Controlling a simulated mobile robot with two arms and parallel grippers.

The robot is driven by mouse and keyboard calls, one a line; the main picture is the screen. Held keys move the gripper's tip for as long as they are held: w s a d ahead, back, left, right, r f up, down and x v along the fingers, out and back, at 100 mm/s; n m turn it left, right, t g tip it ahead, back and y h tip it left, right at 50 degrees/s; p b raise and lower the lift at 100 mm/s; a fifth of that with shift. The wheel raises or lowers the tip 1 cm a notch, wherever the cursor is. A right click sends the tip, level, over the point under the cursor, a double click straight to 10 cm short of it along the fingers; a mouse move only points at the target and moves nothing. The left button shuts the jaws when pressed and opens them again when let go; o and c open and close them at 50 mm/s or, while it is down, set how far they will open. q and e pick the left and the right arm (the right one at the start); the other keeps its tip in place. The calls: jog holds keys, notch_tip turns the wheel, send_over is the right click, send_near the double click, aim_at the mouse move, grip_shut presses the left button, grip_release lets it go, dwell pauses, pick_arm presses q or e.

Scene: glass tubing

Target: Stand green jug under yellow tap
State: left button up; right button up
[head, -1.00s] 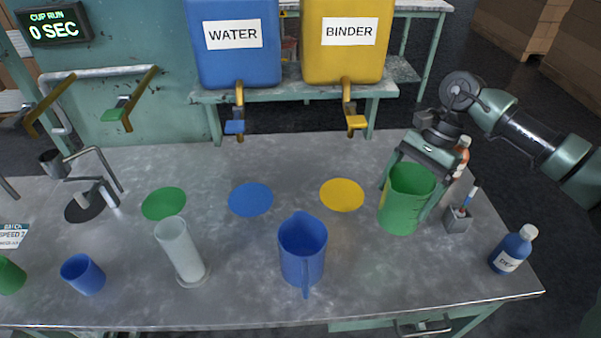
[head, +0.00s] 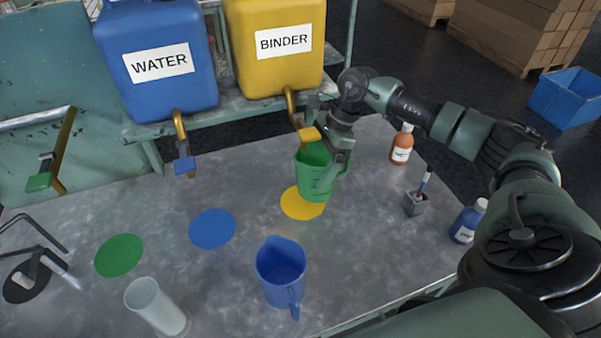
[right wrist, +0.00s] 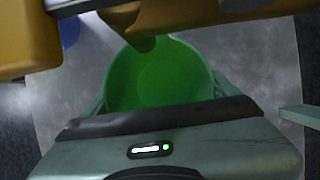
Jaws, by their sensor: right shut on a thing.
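The green jug (head: 314,176) is upright over the yellow disc (head: 301,204) on the table, under the yellow tap (head: 308,135) of the BINDER tank. Whether its base touches the disc or is just above it I cannot tell. My right gripper (head: 333,178) is shut on the jug from the right side. In the right wrist view the jug's open mouth (right wrist: 160,80) shows empty between the fingers, with the yellow tap spout (right wrist: 143,42) over its far rim. My left gripper is not in view.
The blue jug (head: 281,272) and a clear cylinder (head: 157,306) stand at the front. The blue tap (head: 184,164) hangs left of the yellow one. An orange bottle (head: 402,146), a grey holder (head: 415,203) and a blue bottle (head: 467,223) stand to the right.

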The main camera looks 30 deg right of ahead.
aim_at(301, 179)
jog(key=shift+w+a+f, duration=0.1)
jog(key=shift+a+f, duration=0.1)
jog(key=shift+a, duration=0.25)
jog(key=shift+w+a+f, duration=0.1)
jog(key=shift+a+f, duration=0.1)
jog(key=shift+a, duration=0.25)
jog(key=shift+w+a+f+p, duration=0.15)
jog(key=shift+a+f+p, duration=0.55)
jog(key=shift+a, duration=0.15)
jog(key=shift+w+a+f, duration=0.1)
jog(key=shift+a+f, duration=0.05)
jog(key=shift+f, duration=0.05)
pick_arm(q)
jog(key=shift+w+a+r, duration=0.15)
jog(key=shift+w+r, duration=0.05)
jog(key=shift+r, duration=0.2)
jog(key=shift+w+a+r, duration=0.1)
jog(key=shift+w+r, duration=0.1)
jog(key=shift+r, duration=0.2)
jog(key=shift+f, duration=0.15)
pick_arm(e)
jog(key=shift+f, duration=0.15)
